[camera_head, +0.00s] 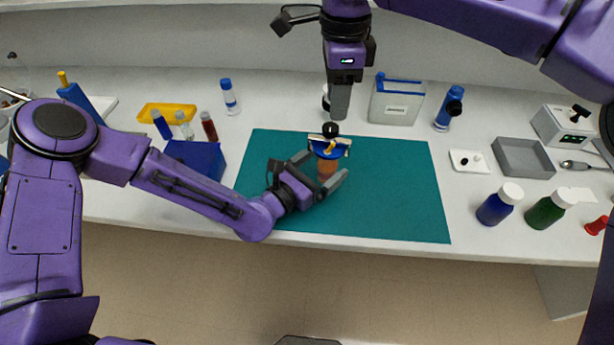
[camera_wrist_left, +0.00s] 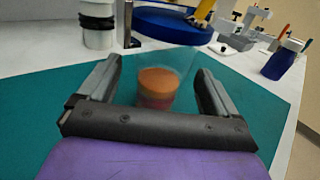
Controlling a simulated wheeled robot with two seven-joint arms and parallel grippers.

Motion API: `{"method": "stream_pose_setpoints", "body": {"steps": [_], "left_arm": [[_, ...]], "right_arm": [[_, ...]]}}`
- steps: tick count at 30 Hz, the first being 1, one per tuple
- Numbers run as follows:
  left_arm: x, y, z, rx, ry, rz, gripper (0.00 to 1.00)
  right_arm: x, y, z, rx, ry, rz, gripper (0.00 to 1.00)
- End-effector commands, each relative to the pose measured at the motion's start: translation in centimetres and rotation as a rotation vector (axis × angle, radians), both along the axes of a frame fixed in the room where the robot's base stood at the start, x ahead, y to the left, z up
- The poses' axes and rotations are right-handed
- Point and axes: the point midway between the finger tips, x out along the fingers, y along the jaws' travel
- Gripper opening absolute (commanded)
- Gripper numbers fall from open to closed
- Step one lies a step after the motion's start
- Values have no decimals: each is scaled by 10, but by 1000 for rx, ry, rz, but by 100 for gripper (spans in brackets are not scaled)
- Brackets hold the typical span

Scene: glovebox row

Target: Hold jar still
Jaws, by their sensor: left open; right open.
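The jar (camera_head: 327,168) stands upright on the teal mat (camera_head: 395,190), clear with orange-brown contents and a blue lid (camera_head: 330,148). Its body also shows in the left wrist view (camera_wrist_left: 158,85), with the blue lid (camera_wrist_left: 165,28) above it. My left gripper (camera_head: 322,167) is open, one finger on each side of the jar; in the wrist view gaps show between jar and fingers. My right gripper (camera_head: 339,112) points down just above the lid. It is open, seen edge-on, so its finger gap is hidden. A yellow-and-white piece and a black knob show at the lid.
A blue box (camera_head: 195,158) and small vials stand left of the mat. A grey-white container (camera_head: 397,101) stands behind it. A grey tray (camera_head: 523,158) and blue (camera_head: 495,207) and green (camera_head: 545,211) bottles stand on the right. The mat's right part is clear.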

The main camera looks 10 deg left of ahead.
Motion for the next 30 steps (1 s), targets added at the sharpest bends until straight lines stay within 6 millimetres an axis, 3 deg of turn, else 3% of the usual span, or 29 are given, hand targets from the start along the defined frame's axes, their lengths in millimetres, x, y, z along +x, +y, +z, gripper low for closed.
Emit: {"method": "stream_pose_setpoints", "body": {"steps": [10, 11, 17, 30], "left_arm": [[6, -6, 0, 0, 0, -1, 92], [6, -6, 0, 0, 0, -1, 86], [6, -6, 0, 0, 0, -1, 21], [6, -5, 0, 1, -1, -1, 18]], "right_arm": [[0, 0, 0, 0, 0, 0, 43], [0, 0, 0, 0, 0, 0, 43], [0, 0, 0, 0, 0, 0, 43], [0, 0, 0, 0, 0, 0, 43]]}}
